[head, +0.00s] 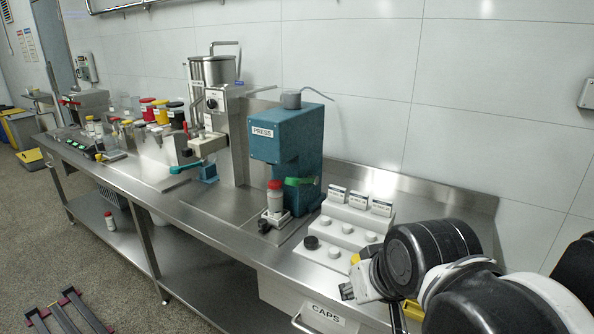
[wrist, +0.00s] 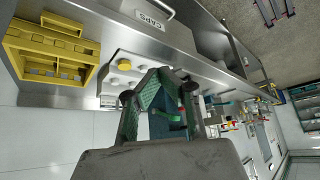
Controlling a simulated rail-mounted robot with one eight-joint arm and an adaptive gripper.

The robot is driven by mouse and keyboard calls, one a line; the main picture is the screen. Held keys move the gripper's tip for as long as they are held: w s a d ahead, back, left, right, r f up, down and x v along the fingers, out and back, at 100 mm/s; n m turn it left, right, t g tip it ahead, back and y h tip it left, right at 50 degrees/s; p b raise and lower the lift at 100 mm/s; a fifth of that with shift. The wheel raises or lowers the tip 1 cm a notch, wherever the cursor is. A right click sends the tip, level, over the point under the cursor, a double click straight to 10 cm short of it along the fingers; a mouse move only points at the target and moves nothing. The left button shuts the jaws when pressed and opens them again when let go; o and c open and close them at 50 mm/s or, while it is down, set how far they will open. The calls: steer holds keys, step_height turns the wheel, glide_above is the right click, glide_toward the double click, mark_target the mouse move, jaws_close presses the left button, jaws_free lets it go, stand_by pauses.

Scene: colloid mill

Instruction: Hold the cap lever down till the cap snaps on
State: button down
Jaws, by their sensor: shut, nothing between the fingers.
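The teal press (head: 265,140) stands on the steel bench in the head view. A green lever (head: 300,181) sticks out at its front, roughly level. A bottle with a red cap (head: 275,185) stands upright in a holder (head: 273,218) at the press's front; whether the cap is fully seated cannot be told. My gripper (head: 347,291) is at the lower right, over the bench's front part, well apart from the lever and bottle. In the wrist view my gripper (wrist: 160,74) has its fingers together, empty, with the teal press (wrist: 162,127) partly hidden behind them.
A white stepped rack (head: 348,212) with several caps and label cards stands between press and gripper. A drawer marked CAPS (head: 325,312) is below. A yellow tray (wrist: 85,47) is beside the rack in the wrist view. A steel mill (head: 212,73) stands left of the press.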

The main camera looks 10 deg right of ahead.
steer(key=w+r+n+g+y+p, duration=0.1)
steer(key=w+r+y+p, duration=0.15)
steer(key=w+r, duration=0.65)
steer(key=w+r+n+g+y+p, duration=0.1)
steer(key=w+r+n+p, duration=0.2)
steer(key=w, duration=1)
steer(key=w+d+n+y+p, duration=0.1)
steer(key=w+d, duration=0.3)
steer(key=w, duration=0.6)
steer(key=w+d+n+y+p, duration=0.2)
steer(key=w+d+y+p, duration=0.1)
steer(key=w, duration=0.8)
steer(key=shift+w+d+r+g+y+p, duration=0.35)
steer(key=shift+y+p, duration=0.2)
steer(key=shift+p, duration=0.3)
steer(key=shift+f, duration=0.1)
